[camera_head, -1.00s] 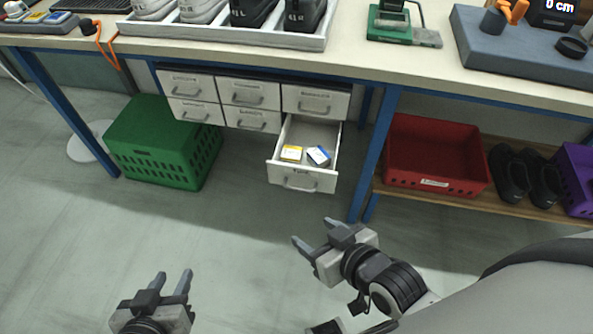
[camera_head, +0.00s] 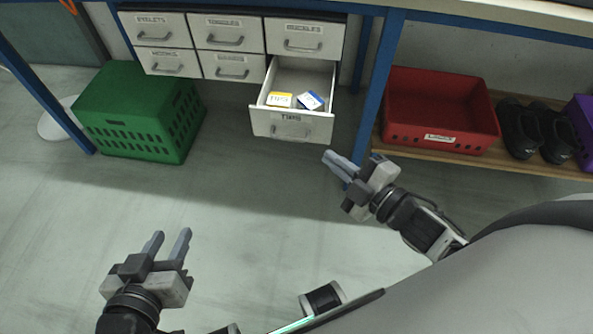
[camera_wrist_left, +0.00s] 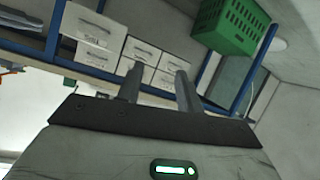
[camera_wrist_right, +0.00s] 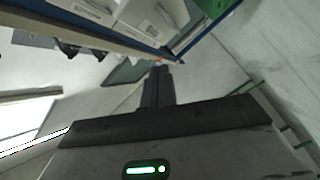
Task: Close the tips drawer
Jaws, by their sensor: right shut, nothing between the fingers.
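The tips drawer (camera_head: 290,127) is pulled out at the bottom right of the white drawer unit (camera_head: 231,36) under the bench. Its front reads TIPS and has a grey handle. My left gripper (camera_head: 168,245) is open and empty, low at the left, well away from the drawer. It also shows in the left wrist view (camera_wrist_left: 157,82).
A green crate (camera_head: 140,110) stands on the floor left of the drawers. A blue table leg (camera_head: 379,85) stands just right of the open drawer. A red bin (camera_head: 437,112) and black shoes (camera_head: 540,130) sit on a low shelf. The floor in front is clear.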

